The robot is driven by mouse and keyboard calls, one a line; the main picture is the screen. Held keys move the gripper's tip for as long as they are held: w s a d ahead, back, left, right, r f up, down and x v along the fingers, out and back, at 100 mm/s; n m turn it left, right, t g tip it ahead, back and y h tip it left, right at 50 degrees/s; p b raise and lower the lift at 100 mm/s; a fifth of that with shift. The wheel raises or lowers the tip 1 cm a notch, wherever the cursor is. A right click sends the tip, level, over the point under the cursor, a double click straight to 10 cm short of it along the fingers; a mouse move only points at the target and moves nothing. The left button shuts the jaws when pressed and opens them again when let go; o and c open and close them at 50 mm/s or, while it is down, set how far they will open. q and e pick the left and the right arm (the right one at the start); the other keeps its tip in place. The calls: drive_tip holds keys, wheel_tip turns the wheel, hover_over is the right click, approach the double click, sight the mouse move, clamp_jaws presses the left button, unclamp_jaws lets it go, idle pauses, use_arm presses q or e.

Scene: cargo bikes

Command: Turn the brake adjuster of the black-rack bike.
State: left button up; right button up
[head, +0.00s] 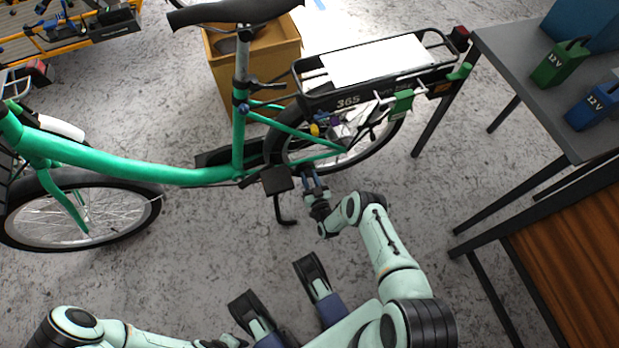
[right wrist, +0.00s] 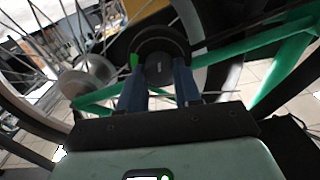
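The green bike with the black rack (head: 345,99) stands across the head view, a white sheet on its rack. My right gripper (head: 312,178) is low beside the rear wheel (head: 365,150), just below the green frame tubes. In the right wrist view its two blue fingers (right wrist: 160,78) stand apart, with a gap between them. A round black part (right wrist: 160,52) with a green mark shows at the fingertips; I cannot tell whether they touch it or whether it is the brake adjuster. My left gripper (head: 272,275) is open and empty near the bottom, over bare floor.
A grey table (head: 520,70) with green (head: 560,64) and blue (head: 592,108) 12 V batteries stands at right. A brown wooden surface (head: 570,265) is below it. A cardboard box (head: 225,75) stands behind the bike. The crank pedal (head: 277,181) is close left of my right gripper.

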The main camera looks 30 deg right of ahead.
use_arm(q)
drive_tip(key=shift+w+r, duration=0.1)
drive_tip(key=shift+w, duration=0.05)
use_arm(e)
drive_tip(key=shift+n, duration=0.4)
drive_tip(key=shift+a+n+p, duration=0.1)
drive_tip(key=shift+n+p, duration=0.2)
drive_tip(key=shift+n, duration=0.7)
drive_tip(key=n, duration=0.2)
drive_tip(key=shift+n, duration=0.4)
drive_tip(key=n, duration=0.2)
drive_tip(key=shift+f+n, duration=0.1)
drive_tip(key=shift+n, duration=0.2)
drive_tip(key=n, duration=0.2)
drive_tip(key=shift+n, duration=0.4)
drive_tip(key=n, duration=0.3)
drive_tip(key=shift+f+n, duration=0.1)
drive_tip(key=shift+n, duration=0.2)
drive_tip(key=n, duration=0.4)
drive_tip(key=shift+s+f, duration=0.1)
use_arm(q)
drive_tip(key=shift+b, duration=0.3)
use_arm(e)
drive_tip(key=n, duration=0.4)
drive_tip(key=shift+n, duration=0.3)
